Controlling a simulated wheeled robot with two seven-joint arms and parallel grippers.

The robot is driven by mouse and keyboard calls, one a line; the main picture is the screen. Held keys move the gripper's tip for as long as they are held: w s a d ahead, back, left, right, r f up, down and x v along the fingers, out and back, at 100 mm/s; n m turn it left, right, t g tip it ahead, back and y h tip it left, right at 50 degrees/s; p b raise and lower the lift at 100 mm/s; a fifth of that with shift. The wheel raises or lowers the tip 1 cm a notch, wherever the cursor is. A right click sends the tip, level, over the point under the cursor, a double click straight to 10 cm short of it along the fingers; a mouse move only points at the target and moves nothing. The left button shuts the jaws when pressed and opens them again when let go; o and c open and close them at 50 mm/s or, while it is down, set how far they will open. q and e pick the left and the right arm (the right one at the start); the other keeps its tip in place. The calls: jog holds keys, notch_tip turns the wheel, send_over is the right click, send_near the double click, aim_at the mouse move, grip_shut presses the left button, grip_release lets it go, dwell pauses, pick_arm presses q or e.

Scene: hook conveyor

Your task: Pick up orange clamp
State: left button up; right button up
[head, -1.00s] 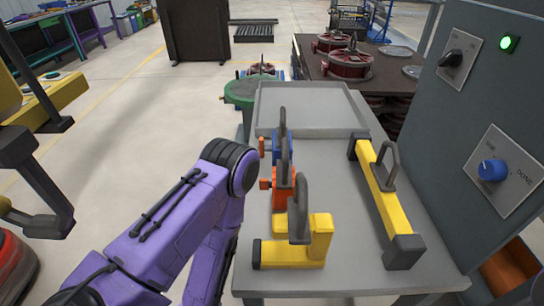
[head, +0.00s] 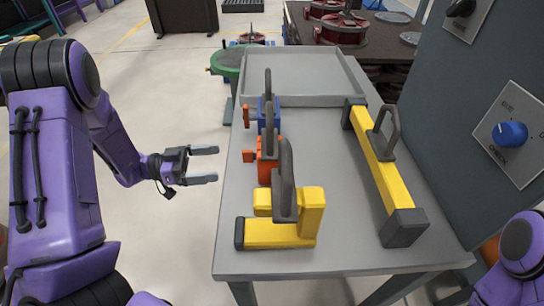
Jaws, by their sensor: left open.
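The orange clamp (head: 267,158) stands on the grey table between a blue clamp (head: 268,112) behind it and a yellow clamp (head: 285,218) in front. Its dark handle rises above it, and the yellow clamp's handle partly covers it. An orange knob sticks out on its left side. My left gripper (head: 210,164) is open and empty, left of the table edge, with its fingers pointing right toward the orange clamp, apart from it. Part of my right arm shows at the lower right; its gripper is out of view.
A long yellow bar with a dark handle (head: 383,170) lies on the right of the table (head: 345,240). A grey tray (head: 300,99) is at the table's back. A grey control cabinet (head: 440,120) with a blue knob stands at the right. A green round stand (head: 226,60) is behind left.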

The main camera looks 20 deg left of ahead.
aim_at(270, 142)
pick_arm(q)
jog(key=w+d+r, duration=0.1)
jog(key=d, duration=0.2)
jog(key=w+d+r+m+g+h, duration=0.1)
jog(key=w+d, duration=0.1)
jog(key=d, duration=0.2)
jog(key=w+d+r+m, duration=0.1)
jog(key=d, duration=0.3)
jog(key=shift+w+d+r+g+p, duration=0.15)
jog(key=shift+w+r+g+p, duration=0.1)
jog(key=shift+w+g+p, duration=0.15)
jog(key=shift+s, duration=0.1)
jog(key=shift+c, duration=0.3)
jog(key=c, duration=0.5)
grip_shut()
notch_tip(270, 142, up, 10)
jog(key=shift+p, duration=0.45)
